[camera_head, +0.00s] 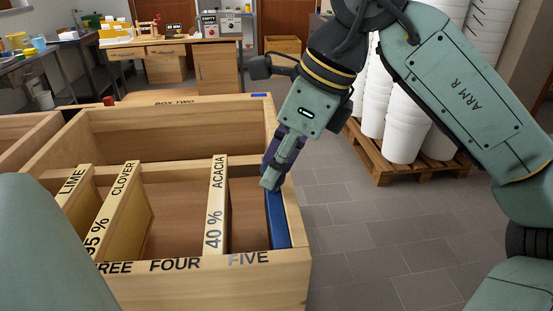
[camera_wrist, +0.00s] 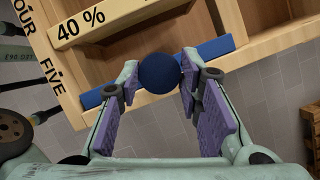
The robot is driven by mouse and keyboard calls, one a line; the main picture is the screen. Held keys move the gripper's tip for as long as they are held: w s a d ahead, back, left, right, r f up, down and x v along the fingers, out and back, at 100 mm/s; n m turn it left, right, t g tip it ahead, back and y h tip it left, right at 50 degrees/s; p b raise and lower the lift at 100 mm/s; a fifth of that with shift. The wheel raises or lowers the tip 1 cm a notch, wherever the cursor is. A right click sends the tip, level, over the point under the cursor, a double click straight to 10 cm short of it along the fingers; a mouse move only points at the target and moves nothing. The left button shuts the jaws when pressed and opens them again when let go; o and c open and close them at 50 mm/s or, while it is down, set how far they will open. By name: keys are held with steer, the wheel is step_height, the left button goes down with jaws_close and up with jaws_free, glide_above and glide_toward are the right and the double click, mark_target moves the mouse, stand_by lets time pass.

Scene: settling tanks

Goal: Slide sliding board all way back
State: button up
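A dark blue board (camera_head: 277,217) stands upright inside the wooden box, along its right side wall. In the wrist view it shows as a blue strip (camera_wrist: 214,48) with a round blue knob (camera_wrist: 160,72). My gripper (camera_head: 268,182) reaches down over the board from the upper right. In the wrist view my fingers (camera_wrist: 160,68) have purple pads and lie on both sides of the knob, which fills the gap between the tips. They look shut on it. In the head view the knob is hidden behind my gripper.
The box (camera_head: 285,263) also holds boards labelled acacia (camera_head: 217,205), clover (camera_head: 118,205) and lime (camera_head: 75,190). A blue mark (camera_head: 259,95) is on its back rim. White buckets (camera_head: 405,120) stand on a pallet (camera_head: 400,168) at right. Tiled floor right of the box is clear.

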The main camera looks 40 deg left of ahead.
steer(key=shift+o, duration=1.3)
steer(key=shift+w+d, duration=0.15)
steer(key=shift+w, duration=0.05)
steer(key=shift+o, duration=0.9)
steer(key=shift+s, duration=0.1)
steer(key=v, duration=1.2)
